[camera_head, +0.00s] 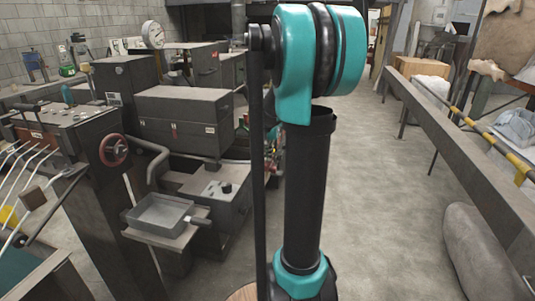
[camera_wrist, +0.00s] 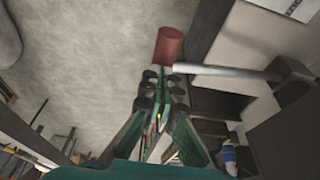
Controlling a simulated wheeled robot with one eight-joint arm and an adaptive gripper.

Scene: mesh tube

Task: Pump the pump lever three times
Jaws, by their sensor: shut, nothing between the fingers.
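In the wrist view, a pale metal rod (camera_wrist: 215,70) with a red cylindrical grip (camera_wrist: 169,45) at its left end looks like the pump lever. The rod's right end meets a dark block (camera_wrist: 290,78). My gripper (camera_wrist: 160,73) is shut and empty, its tips just below the red grip in the picture, close to the rod's left end. I cannot tell whether they touch. In the head view my own arm fills the middle, and I cannot make out the gripper or the lever clearly.
In the head view, dark machines with a red handwheel (camera_head: 113,150) and a grey tray (camera_head: 160,214) stand on the left. A long beam with a yellow-striped rail (camera_head: 484,132) and a grey cylinder (camera_head: 482,250) are on the right. The floor (camera_head: 390,190) between is clear.

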